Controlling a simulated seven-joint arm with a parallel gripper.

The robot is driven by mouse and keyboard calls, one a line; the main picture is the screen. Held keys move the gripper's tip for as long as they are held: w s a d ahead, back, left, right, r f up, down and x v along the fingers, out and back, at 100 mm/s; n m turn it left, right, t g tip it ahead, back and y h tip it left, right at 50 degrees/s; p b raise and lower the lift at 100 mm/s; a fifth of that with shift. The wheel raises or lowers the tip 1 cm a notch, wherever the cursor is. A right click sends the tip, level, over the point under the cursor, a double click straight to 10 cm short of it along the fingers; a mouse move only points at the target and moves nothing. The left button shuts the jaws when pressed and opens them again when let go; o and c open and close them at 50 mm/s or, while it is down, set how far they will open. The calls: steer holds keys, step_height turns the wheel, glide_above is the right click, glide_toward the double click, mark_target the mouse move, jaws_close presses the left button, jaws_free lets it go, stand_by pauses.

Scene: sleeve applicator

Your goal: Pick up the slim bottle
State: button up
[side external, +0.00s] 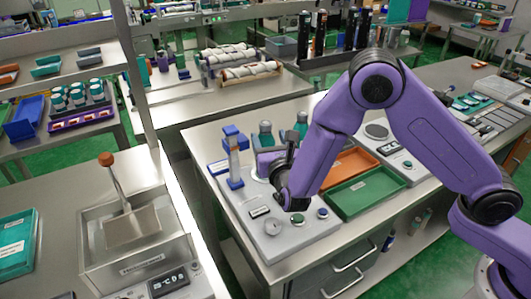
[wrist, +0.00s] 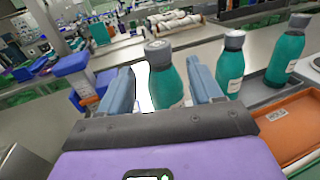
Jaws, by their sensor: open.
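Three teal bottles with grey caps show in the wrist view: one in the middle (wrist: 166,76), one right of it (wrist: 230,64) and one at far right (wrist: 289,50). I cannot tell for sure which is the slim one. My gripper (wrist: 160,84) is open, its two blue-grey fingers either side of the middle bottle in this picture. The bottle leans slightly in view, and its lower end is hidden behind my gripper. I see no clear contact. In the side view, two bottle tops show behind my wrist, one at left (side external: 265,133) and one at right (side external: 301,122); my fingertips are hidden there.
A blue-ended stand with a clear column (side external: 234,160) is left of my gripper on a grey control base (side external: 270,243). An orange tray (side external: 352,165) and a green tray (side external: 365,195) lie to the right. More bottles stand close to the right finger.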

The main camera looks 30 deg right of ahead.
mark_target(267, 133)
steer(key=shift+x, duration=2.4)
steer(key=shift+r, duration=0.1)
jaws_close()
